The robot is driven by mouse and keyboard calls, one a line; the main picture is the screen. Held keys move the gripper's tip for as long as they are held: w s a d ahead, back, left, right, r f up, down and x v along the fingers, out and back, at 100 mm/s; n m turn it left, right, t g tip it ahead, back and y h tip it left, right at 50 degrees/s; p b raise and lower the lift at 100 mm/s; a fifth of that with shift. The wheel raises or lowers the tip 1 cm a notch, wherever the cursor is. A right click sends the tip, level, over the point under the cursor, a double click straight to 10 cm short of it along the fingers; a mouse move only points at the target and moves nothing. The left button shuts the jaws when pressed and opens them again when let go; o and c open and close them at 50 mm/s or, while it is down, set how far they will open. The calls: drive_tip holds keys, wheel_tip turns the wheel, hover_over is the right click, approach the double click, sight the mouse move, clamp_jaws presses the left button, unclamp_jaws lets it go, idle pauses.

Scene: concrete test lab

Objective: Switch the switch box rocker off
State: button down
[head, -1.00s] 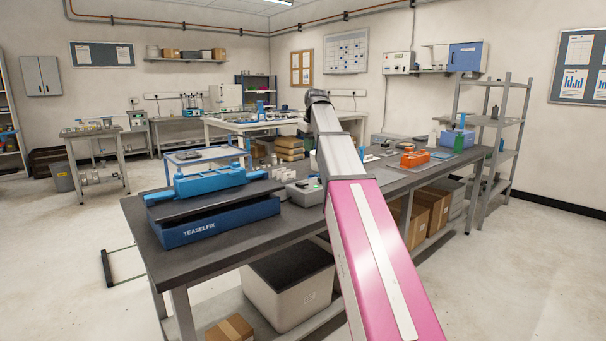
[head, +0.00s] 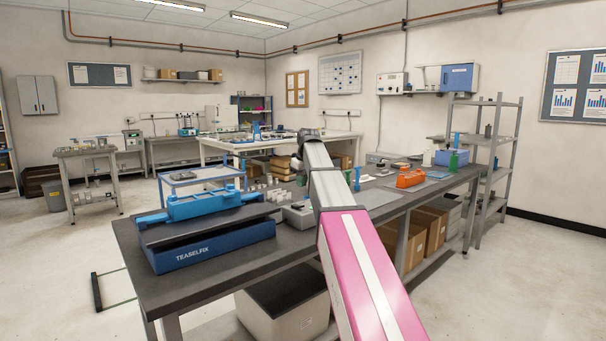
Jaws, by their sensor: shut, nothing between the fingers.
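A low grey box (head: 298,216) lies on the dark workbench (head: 250,262), just left of my arm and partly hidden by it. It may be the switch box, but its details are too small to tell, and no rocker can be made out. My pink and grey arm reaches away over the bench. My gripper is not visible; the far part of the arm is hidden behind its raised joint.
A blue TEASELFIX device (head: 212,247) fills the bench's near left end. Several small light pieces (head: 280,196) stand behind the grey box. An orange item (head: 410,178) and a blue box (head: 451,157) are farther right. A metal shelf rack (head: 497,165) stands at the bench's far end.

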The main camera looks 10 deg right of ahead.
sight(298, 206)
drive_tip(key=x, duration=0.2)
drive_tip(key=s+x, duration=0.1)
drive_tip(key=x, duration=0.3)
drive_tip(key=shift+d+f, duration=0.3)
drive_tip(key=shift+f, duration=0.25)
drive_tip(key=shift+s+d+f+t, duration=0.1)
drive_tip(key=shift+s+f+t, duration=0.3)
drive_tip(key=shift+w+r, duration=0.1)
drive_tip(key=shift+w, duration=0.15)
drive_tip(key=shift+w+a+r, duration=0.25)
drive_tip(key=shift+w+a, duration=0.15)
drive_tip(key=shift+w, duration=0.25)
